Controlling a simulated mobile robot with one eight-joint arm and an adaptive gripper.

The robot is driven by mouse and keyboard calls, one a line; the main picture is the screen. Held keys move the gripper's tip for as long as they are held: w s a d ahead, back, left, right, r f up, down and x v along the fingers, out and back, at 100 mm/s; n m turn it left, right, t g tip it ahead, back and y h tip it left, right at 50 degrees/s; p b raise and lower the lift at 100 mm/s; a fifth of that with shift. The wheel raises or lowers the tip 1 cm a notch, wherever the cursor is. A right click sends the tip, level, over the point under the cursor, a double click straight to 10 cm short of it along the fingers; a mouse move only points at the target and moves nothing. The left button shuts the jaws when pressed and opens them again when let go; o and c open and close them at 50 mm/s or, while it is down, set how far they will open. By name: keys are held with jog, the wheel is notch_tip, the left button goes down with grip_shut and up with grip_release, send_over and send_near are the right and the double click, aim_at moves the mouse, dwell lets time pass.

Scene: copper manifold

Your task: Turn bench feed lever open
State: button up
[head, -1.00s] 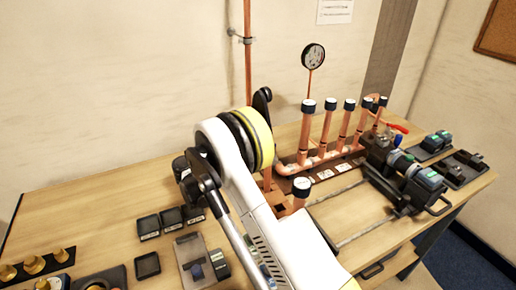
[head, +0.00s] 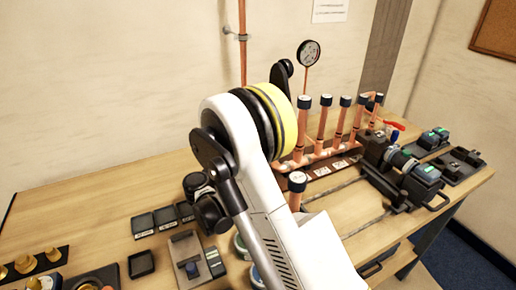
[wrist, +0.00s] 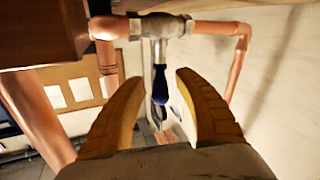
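In the wrist view a silver valve body (wrist: 160,26) sits on a copper pipe, with a lever on it whose blue grip (wrist: 163,90) points down in the picture. My gripper (wrist: 160,78) is open, with one yellow finger on each side of the blue grip. I see no contact between the fingers and the grip, and I cannot tell how deep the grip lies between them. In the head view my gripper is hidden behind my arm. A red lever (head: 393,124) and a small blue part (head: 395,135) show at the manifold's right end; I cannot tell if either is this lever.
The copper manifold (head: 325,154) with several capped risers stands on the wooden bench (head: 120,190). A pressure gauge (head: 308,53) rises behind it. Dark devices (head: 425,173) fill the right side. Small trays (head: 141,264) and brass fittings (head: 25,263) lie at the left.

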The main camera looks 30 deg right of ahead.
jog(key=v, duration=1.2)
jog(key=shift+c, duration=0.4)
